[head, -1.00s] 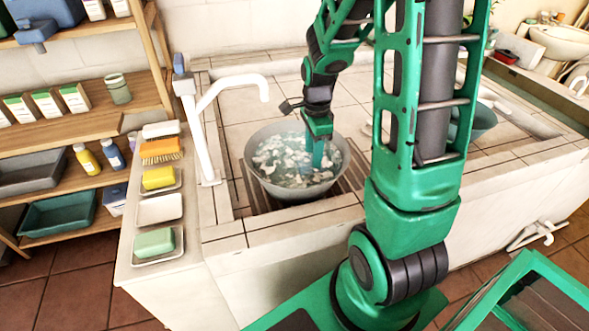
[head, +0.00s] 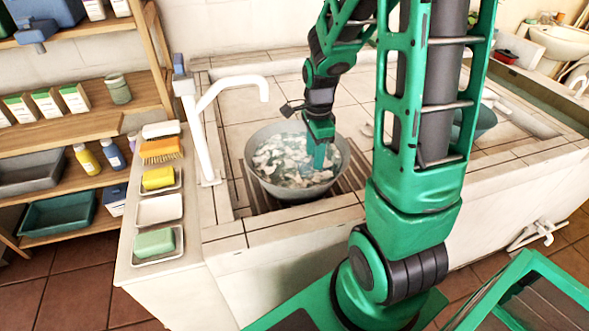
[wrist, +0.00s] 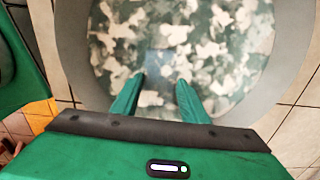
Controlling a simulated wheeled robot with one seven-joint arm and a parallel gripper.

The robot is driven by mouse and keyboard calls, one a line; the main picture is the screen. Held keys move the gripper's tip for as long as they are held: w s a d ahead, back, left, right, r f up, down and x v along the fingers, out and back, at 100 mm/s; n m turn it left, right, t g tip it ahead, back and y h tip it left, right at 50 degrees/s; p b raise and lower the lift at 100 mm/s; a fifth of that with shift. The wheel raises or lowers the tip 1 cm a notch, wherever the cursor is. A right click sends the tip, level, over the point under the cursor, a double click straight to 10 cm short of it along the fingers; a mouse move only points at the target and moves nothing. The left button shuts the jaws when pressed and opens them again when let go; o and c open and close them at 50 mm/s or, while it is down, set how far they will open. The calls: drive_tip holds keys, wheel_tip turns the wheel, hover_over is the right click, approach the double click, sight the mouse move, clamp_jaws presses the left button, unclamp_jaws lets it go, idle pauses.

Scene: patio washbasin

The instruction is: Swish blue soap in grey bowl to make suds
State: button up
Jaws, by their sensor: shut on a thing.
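The grey bowl (head: 272,186) sits on a slatted drain area of the tiled counter, holding greenish water with white foam patches (head: 285,155). It fills most of the wrist view (wrist: 72,45). My gripper (head: 319,164) reaches down into the bowl, right of its middle, fingertips in the water. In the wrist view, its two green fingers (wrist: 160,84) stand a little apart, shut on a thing. A faint bluish block, the blue soap (wrist: 160,62), shows dimly between and beyond the fingertips; foam and water mostly hide it.
A white tap (head: 205,115) stands just left of the bowl. On the left ledge lie a green soap (head: 154,243), an empty white dish (head: 159,210), a yellow sponge (head: 158,178) and an orange brush (head: 161,151). A teal bowl (head: 484,122) is partly hidden behind my arm.

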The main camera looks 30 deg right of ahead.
drive_tip(key=shift+s+a, duration=0.2)
drive_tip(key=shift+s, duration=0.35)
drive_tip(key=shift+s+a, duration=0.15)
drive_tip(key=shift+s, duration=0.35)
drive_tip(key=shift+w+d, duration=0.3)
drive_tip(key=shift+w, duration=0.65)
drive_tip(key=shift+w+d, duration=0.35)
drive_tip(key=shift+w, duration=0.55)
drive_tip(key=shift+w+d, duration=0.3)
drive_tip(key=shift+w, duration=0.65)
drive_tip(key=shift+s+a, duration=0.3)
drive_tip(key=shift+s, duration=0.65)
drive_tip(key=shift+s+a, duration=0.35)
drive_tip(key=shift+s, duration=0.6)
drive_tip(key=shift+s+a, duration=0.3)
drive_tip(key=shift+s, duration=0.65)
drive_tip(key=shift+d, duration=0.1)
drive_tip(key=shift+w+d, duration=0.25)
drive_tip(key=shift+w, duration=0.4)
drive_tip(key=shift+w+d, duration=0.25)
drive_tip(key=shift+w, duration=0.35)
wheel_tip(320, 180, up, 12)
drive_tip(key=shift+r, duration=0.2)
